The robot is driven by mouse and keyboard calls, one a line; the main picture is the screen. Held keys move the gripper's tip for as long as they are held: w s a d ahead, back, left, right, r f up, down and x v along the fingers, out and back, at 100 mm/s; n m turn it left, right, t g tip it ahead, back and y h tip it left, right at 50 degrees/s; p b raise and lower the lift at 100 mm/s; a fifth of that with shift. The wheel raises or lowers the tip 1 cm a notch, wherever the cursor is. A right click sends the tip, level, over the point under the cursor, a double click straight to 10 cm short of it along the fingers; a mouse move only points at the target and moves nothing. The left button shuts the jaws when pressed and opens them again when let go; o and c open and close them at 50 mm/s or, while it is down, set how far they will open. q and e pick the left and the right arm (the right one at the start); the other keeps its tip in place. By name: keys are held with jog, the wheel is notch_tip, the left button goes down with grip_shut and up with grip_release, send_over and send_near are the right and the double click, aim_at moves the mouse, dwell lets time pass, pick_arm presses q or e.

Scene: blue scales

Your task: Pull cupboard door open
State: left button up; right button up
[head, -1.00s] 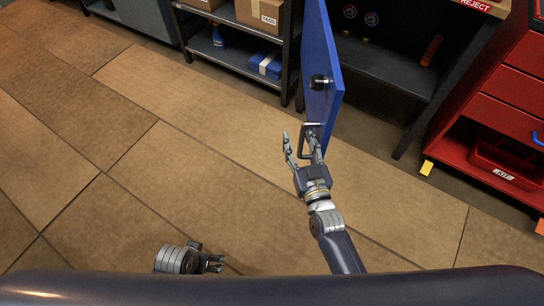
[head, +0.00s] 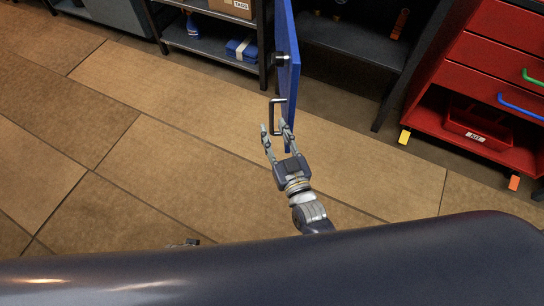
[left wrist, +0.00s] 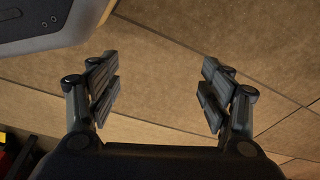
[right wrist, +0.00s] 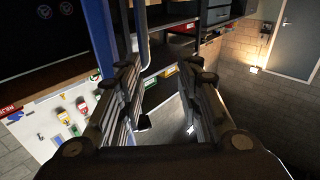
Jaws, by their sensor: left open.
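The blue cupboard door (head: 290,85) stands swung open and nearly edge-on in the head view. Its dark bracket handle (head: 272,112) sticks out to the left, low on the door. My right gripper (head: 275,126) is at the handle, its fingers apart, with the handle's lower end near the fingertips. In the right wrist view, the handle's grey bar (right wrist: 142,40) shows ahead between the open fingers, beside the blue door (right wrist: 101,35). Contact cannot be told. My left gripper (left wrist: 160,85) is open and empty over the floor; only a tip shows in the head view.
The dark cupboard interior (head: 350,55) is exposed right of the door. A red drawer cabinet (head: 475,90) with a red kit bin (head: 478,122) stands right. The tiled floor (head: 170,130) in front is clear.

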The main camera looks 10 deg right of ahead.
pick_arm(q)
jog(key=s+a+f+p, duration=0.1)
jog(key=s+f+p, duration=0.1)
jog(key=s+f, duration=0.4)
jog(key=shift+s+f+g, duration=0.25)
jog(key=shift+g, duration=0.05)
pick_arm(e)
jog(key=s+a, duration=0.1)
jog(key=s, duration=0.6)
jog(key=shift+s+a, duration=0.35)
jog(key=shift+s, duration=0.05)
pick_arm(q)
jog(key=shift+d+p, duration=0.2)
jog(key=shift+p, duration=0.2)
